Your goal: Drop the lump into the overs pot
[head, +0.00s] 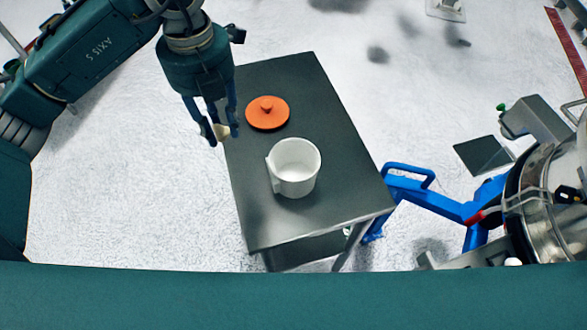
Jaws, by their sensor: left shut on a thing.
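My left gripper (220,134) comes in from the upper left, pointing down. It is shut on a small pale tan lump (222,131), held between its fingertips at the left edge of the dark table. A white pot (294,168) stands upright and open on the table, to the right of and nearer than the gripper. Its inside looks white, with no contents that I can make out. An orange lid (267,113) with a knob lies on the table behind the pot. My right gripper is not in view.
The dark grey table (320,215) has bare room around the pot and lid. A blue frame (425,200) stands to its right, beside a shiny metal sifter drum (560,200). A dark plate (483,155) lies farther right. The pale floor is open to the left.

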